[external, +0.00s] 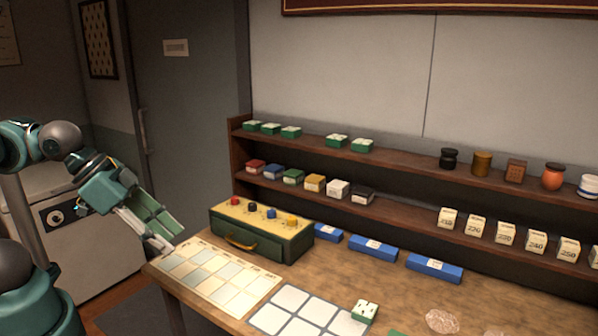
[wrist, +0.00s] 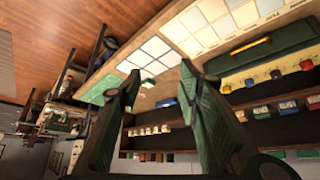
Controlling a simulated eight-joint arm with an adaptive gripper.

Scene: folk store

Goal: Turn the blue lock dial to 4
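The green lock box (external: 245,240) with a pale yellow top stands on the table's left part. Its top carries a red dial (external: 235,201), a black dial (external: 252,207), the blue dial (external: 270,212) and a yellow dial (external: 291,220). The blue dial also shows in the wrist view (wrist: 249,83), at the right. Its setting is too small to read. My gripper (external: 173,238) is left of the box, apart from it, near the table's left edge. In the wrist view my gripper (wrist: 162,88) has its fingers spread with nothing between them.
A card with a grid (external: 215,278) lies in front of the box, and a grid of white tiles (external: 305,312) lies to its right. Blue boxes (external: 372,248) stand along the back. Shelves (external: 400,209) with small boxes rise behind the table.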

